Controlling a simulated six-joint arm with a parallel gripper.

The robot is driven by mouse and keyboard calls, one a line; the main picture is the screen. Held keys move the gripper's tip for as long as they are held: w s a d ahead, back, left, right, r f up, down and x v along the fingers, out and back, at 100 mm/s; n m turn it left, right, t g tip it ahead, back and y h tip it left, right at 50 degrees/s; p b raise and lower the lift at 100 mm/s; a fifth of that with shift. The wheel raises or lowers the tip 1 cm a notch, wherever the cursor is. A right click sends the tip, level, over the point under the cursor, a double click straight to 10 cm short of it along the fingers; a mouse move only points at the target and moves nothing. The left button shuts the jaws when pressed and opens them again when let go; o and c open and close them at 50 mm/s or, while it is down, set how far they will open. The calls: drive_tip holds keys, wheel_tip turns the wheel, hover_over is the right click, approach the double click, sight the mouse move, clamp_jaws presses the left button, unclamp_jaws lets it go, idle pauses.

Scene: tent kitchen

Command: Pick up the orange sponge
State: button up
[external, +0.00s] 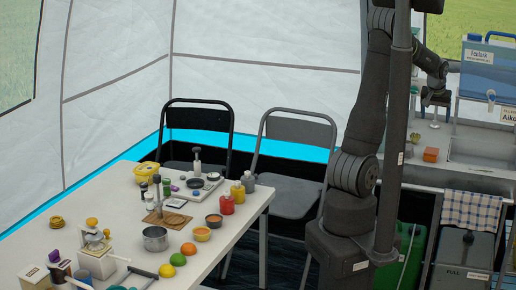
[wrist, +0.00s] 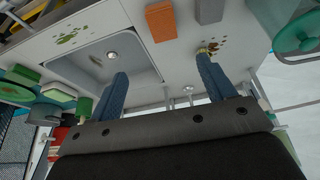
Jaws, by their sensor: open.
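The orange sponge (external: 431,155) lies on the counter at the right, just left of the sink, in the external view. In the wrist view the orange sponge (wrist: 161,21) is near the top edge, ahead of the fingers and between their lines. My gripper (wrist: 160,72) shows two blue fingers spread wide with nothing between them. In the external view my gripper (external: 435,103) hangs over the counter, above the sponge and apart from it. The fingertips are small there.
A metal sink (external: 480,150) is right of the sponge, with a blue-lidded water container (external: 487,70) behind it. In the wrist view a grey block (wrist: 208,10) lies beside the sponge, near brown stains. A checked towel (external: 473,210) hangs below the counter. A table with dishes (external: 30,240) stands left.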

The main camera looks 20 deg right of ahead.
hover_over(432, 151)
drive_tip(key=s+a, duration=0.1)
drive_tip(key=f, duration=1.1)
drive_tip(key=shift+s, duration=0.2)
drive_tip(key=x, duration=0.4)
drive_tip(key=shift+a+f, duration=0.15)
drive_tip(key=shift+a, duration=0.25)
drive_tip(key=shift+w+d+f, duration=0.15)
drive_tip(key=shift+d+f, duration=0.05)
drive_tip(key=shift+f, duration=0.4)
drive_tip(key=shift+c, duration=0.2)
drive_tip(key=c, duration=1)
